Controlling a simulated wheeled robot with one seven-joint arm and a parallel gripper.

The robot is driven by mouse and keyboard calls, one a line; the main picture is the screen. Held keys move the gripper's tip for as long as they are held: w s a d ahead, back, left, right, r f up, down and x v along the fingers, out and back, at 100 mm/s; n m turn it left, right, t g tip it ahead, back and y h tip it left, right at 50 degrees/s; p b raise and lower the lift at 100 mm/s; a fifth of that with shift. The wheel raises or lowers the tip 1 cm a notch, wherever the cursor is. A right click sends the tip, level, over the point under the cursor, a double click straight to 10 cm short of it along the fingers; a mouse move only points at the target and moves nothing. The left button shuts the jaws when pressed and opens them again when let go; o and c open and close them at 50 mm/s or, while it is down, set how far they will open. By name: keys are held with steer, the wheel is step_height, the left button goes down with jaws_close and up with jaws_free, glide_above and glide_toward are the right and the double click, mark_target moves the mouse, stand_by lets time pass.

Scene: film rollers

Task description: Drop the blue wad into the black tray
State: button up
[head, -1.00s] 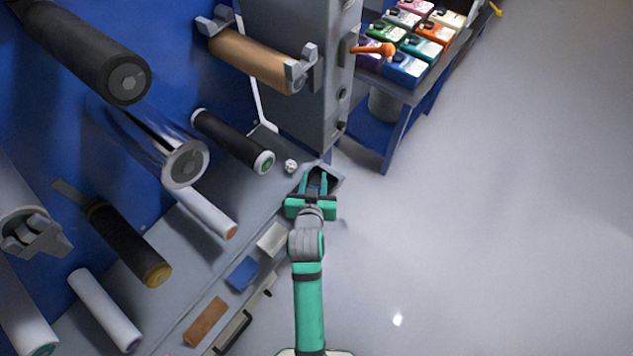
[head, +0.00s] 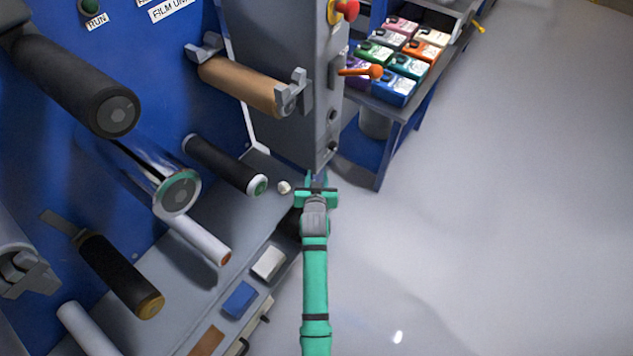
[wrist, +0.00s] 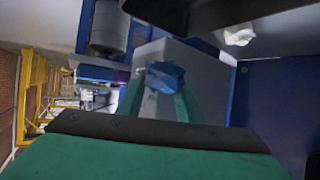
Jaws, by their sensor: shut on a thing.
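The blue wad (wrist: 165,78) is crumpled and sits between the fingertips of my gripper (wrist: 160,95) in the wrist view. My green gripper (head: 317,180) is shut on it in the head view, where the wad is barely visible. The black tray (head: 289,223) shows as a dark patch on the shelf's front edge, left of my wrist and partly hidden by my arm. My fingertips are beyond the tray in the head picture, near the foot of the grey cabinet. A dark shape at the top of the wrist view may be the tray.
A white wad (head: 285,187) lies on the grey shelf beside the tray. A white block (head: 268,262) and a blue block (head: 239,299) lie nearer. Rollers (head: 225,164) jut out at left. A grey cabinet (head: 290,130) stands behind; the floor at right is clear.

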steer(key=shift+w+d+f, duration=0.1)
steer(key=shift+w+f, duration=0.05)
steer(key=shift+f, duration=0.8)
steer(key=shift+w+f, duration=0.1)
steer(key=shift+f, duration=0.8)
steer(key=shift+f, duration=0.35)
steer(key=o, duration=1.1)
steer(key=shift+c, duration=0.2)
steer(key=shift+r, duration=0.2)
steer(key=shift+s+r, duration=0.25)
steer(key=v, duration=1.1)
steer(key=shift+s, duration=0.25)
